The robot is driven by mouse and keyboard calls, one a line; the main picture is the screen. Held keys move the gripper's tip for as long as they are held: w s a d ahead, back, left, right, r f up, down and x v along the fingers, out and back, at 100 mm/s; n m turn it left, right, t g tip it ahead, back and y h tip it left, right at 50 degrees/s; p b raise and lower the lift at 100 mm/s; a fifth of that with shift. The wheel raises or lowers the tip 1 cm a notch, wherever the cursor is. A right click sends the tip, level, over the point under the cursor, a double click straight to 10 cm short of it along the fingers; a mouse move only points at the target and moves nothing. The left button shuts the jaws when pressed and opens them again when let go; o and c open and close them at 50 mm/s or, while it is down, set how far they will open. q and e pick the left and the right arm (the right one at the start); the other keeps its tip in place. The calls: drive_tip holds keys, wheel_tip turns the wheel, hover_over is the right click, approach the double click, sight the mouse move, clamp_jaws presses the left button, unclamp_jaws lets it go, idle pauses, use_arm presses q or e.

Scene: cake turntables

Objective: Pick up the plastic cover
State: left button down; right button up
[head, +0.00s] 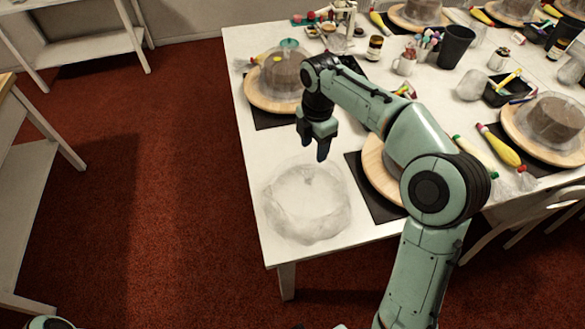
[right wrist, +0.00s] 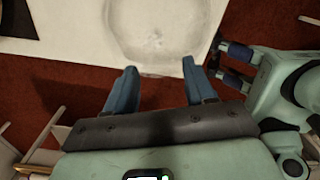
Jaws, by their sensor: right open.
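The clear plastic cover (head: 307,200) is a crumpled-looking transparent dome on the white table's near left corner. It also shows in the right wrist view (right wrist: 165,28), at the top. My right gripper (head: 321,150) hangs above the table, beyond the cover's far edge in the head view, apart from it. In the right wrist view its two blue fingers (right wrist: 158,80) are spread and empty, with the cover's rim just ahead. My left gripper (right wrist: 226,60) shows at the right of the wrist view, its dark fingers apart with nothing between.
The white table (head: 240,135) holds wooden turntables (head: 262,98) with covered brown cakes, piping bags (head: 500,147), a black cup (head: 456,46) and dark mats. My right arm crosses above the middle. Chairs stand at the right; white shelving stands at the left.

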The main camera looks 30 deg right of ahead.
drive_tip(key=b, duration=0.1)
hover_over(310, 176)
drive_tip(key=f, duration=0.7)
drive_tip(key=shift+s, duration=0.4)
drive_tip(key=shift+w+f+b, duration=0.1)
drive_tip(key=shift+w+f, duration=0.05)
drive_tip(key=shift+f, duration=0.9)
drive_tip(key=shift+w+f+b, duration=0.15)
drive_tip(key=shift+w+f, duration=0.05)
drive_tip(key=shift+f, duration=0.8)
drive_tip(key=shift+w+f+b, duration=0.1)
drive_tip(key=shift+w+f, duration=0.05)
drive_tip(key=shift+f, duration=0.9)
use_arm(q)
drive_tip(key=shift+s+f, duration=0.25)
drive_tip(key=shift+f, duration=0.25)
drive_tip(key=shift+s+f, duration=0.25)
drive_tip(key=shift+f, duration=0.25)
use_arm(e)
clamp_jaws()
